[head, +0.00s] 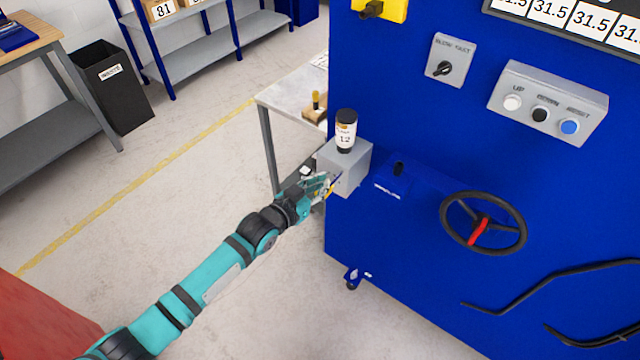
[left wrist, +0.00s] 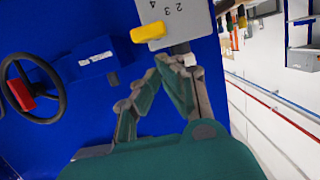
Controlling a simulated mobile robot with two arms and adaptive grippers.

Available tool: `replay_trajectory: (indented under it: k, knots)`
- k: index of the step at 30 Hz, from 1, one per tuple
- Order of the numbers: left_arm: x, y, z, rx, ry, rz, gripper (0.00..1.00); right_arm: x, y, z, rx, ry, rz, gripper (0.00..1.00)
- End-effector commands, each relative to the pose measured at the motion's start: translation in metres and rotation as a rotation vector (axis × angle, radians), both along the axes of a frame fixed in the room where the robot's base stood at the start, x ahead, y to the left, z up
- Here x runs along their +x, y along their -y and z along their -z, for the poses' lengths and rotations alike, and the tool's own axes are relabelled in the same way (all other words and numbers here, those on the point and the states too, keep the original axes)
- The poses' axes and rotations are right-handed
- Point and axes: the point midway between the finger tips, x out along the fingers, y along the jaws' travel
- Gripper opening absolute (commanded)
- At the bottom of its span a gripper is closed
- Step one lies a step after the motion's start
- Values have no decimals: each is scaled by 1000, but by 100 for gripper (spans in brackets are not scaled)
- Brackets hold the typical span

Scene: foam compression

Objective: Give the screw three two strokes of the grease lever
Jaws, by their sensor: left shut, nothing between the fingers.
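A grey box (head: 345,165) with a bottle marked 12 (head: 346,130) on top stands at the left corner of the blue machine. In the left wrist view the grey box (left wrist: 177,12) bears the numbers 2, 3 and 4 and a yellow handle (left wrist: 148,32). I cannot tell whether this handle is the grease lever or a selector. My left gripper (head: 322,186) is at the box's left side, and its closed fingertips (left wrist: 164,66) show just below the yellow handle, holding nothing. Contact with the handle is unclear. My right gripper is not in view.
A table (head: 290,97) stands behind the grey box.

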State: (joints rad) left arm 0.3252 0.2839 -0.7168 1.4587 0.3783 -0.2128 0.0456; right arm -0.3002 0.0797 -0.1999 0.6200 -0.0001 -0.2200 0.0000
Motion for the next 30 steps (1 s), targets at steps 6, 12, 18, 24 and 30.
replay_trajectory:
  k: [6,12,18,24,30]
  knots:
    - [0,0,11,-2,2,0,0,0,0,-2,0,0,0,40]
    - [0,0,11,-2,2,0,0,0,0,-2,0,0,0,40]
    - [-2,-1,22,-1,2,0,0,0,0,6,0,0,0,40]
    - [-3,-2,42,-55,72,0,0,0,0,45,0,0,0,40]
    - [-4,-3,49,-128,175,0,0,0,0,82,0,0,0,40]
